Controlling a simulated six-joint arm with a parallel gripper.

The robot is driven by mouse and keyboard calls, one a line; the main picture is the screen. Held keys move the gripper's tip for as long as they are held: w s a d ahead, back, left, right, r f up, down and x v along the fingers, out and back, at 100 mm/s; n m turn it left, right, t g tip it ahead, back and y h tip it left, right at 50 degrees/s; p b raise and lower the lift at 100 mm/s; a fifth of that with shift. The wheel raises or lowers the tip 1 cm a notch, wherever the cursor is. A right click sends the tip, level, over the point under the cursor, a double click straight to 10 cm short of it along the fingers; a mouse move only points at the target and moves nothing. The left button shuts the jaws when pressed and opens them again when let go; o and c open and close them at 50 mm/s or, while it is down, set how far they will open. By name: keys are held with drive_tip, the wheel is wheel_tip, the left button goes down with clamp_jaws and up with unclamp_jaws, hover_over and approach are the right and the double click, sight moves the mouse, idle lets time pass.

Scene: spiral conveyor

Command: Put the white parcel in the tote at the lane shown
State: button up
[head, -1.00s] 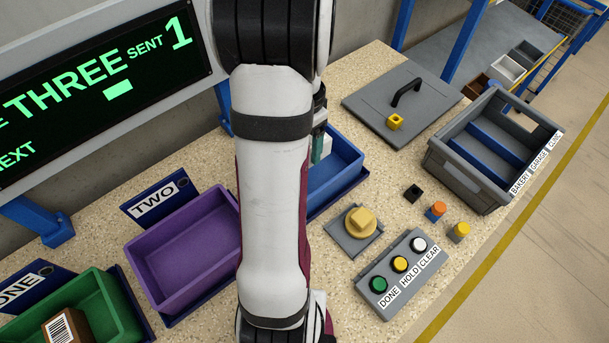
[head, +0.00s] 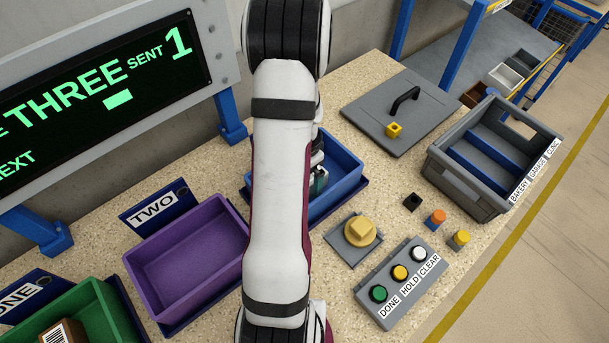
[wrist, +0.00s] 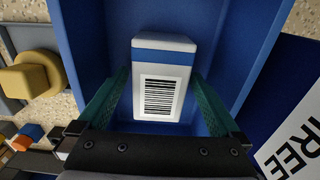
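The white parcel (wrist: 160,98) has a blue band and a barcode label in the wrist view. The gripper also shows in the head view (head: 319,180), low inside the blue tote (head: 346,152). In the wrist view the tote's walls (wrist: 253,50) surround the parcel, and a sign reading THREE (wrist: 292,150) is beside it. The screen (head: 100,95) reads THREE, SENT 1. My arm hides part of the tote, and whether the parcel touches its floor cannot be told.
The empty purple tote (head: 185,260) at sign TWO and the green tote (head: 85,310) holding a brown box are to the left. The button panel (head: 405,285), yellow knob (head: 360,231), grey lidded plate (head: 395,115) and grey crate (head: 470,185) are to the right.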

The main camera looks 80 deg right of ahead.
drive_tip(key=shift+r, duration=0.1)
wheel_tip(320, 180, up, 12)
drive_tip(key=w+a+r+n, duration=0.35)
drive_tip(key=w+a, duration=0.25)
drive_tip(key=w, duration=0.2)
drive_tip(key=w+a+r+n, duration=0.2)
drive_tip(key=w+a+n, duration=0.2)
drive_tip(key=w+a, duration=0.35)
drive_tip(key=w+a+r+n+y, duration=0.1)
drive_tip(key=w+a+r+n, duration=0.15)
drive_tip(key=a+n, duration=0.95)
drive_tip(key=s+a+n, duration=0.1)
drive_tip(key=s+a, duration=0.1)
drive_tip(key=a, duration=0.4)
drive_tip(key=s+a+f+n, duration=0.1)
drive_tip(key=s+a, duration=0.2)
drive_tip(key=a, duration=0.4)
drive_tip(key=shift+a+y, duration=0.15)
drive_tip(key=shift+y, duration=0.25)
